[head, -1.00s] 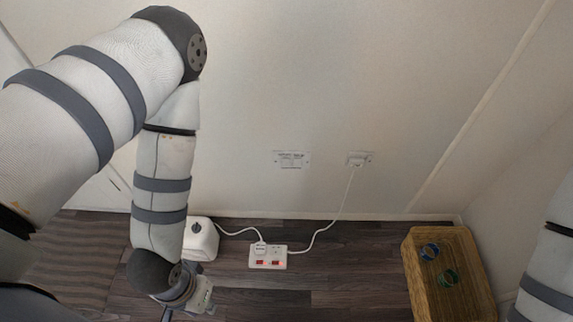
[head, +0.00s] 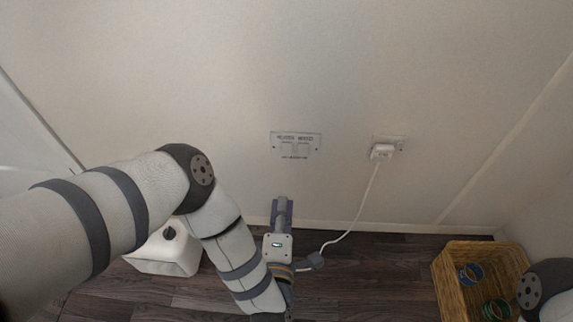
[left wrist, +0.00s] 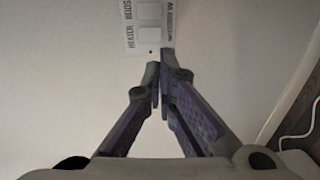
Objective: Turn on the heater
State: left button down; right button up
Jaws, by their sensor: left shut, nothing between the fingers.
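A white wall plate (head: 296,145) with two switches is mounted on the wall above the floor. In the left wrist view the plate (left wrist: 150,25) is at the top, with "HEATER" and "BOOST" lettering along its left side. My left gripper (head: 283,204) points at the wall just below the plate in the head view. In the left wrist view its fingertips (left wrist: 157,70) are together and empty, just under the plate's edge; contact cannot be told. A white box with a dark knob (head: 168,234) stands on the floor, partly behind my left arm. My right gripper is out of view.
A white plug (head: 382,151) sits in a wall socket to the right, its cable running down to the floor. The cable's floor end is hidden by my left gripper. A wicker basket (head: 447,280) with blue and green rings stands at the right.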

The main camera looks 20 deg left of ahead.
aim_at(287, 155)
pick_arm(q)
jog(key=b+x, duration=0.4)
jog(key=x, duration=0.8)
jog(key=shift+w+a+f, duration=0.1)
jog(key=shift+w+f, duration=0.15)
jog(key=shift+w, duration=0.1)
jog(key=shift+w+a+r, duration=0.1)
jog(key=shift+w+a, duration=0.1)
jog(key=shift+w, duration=0.35)
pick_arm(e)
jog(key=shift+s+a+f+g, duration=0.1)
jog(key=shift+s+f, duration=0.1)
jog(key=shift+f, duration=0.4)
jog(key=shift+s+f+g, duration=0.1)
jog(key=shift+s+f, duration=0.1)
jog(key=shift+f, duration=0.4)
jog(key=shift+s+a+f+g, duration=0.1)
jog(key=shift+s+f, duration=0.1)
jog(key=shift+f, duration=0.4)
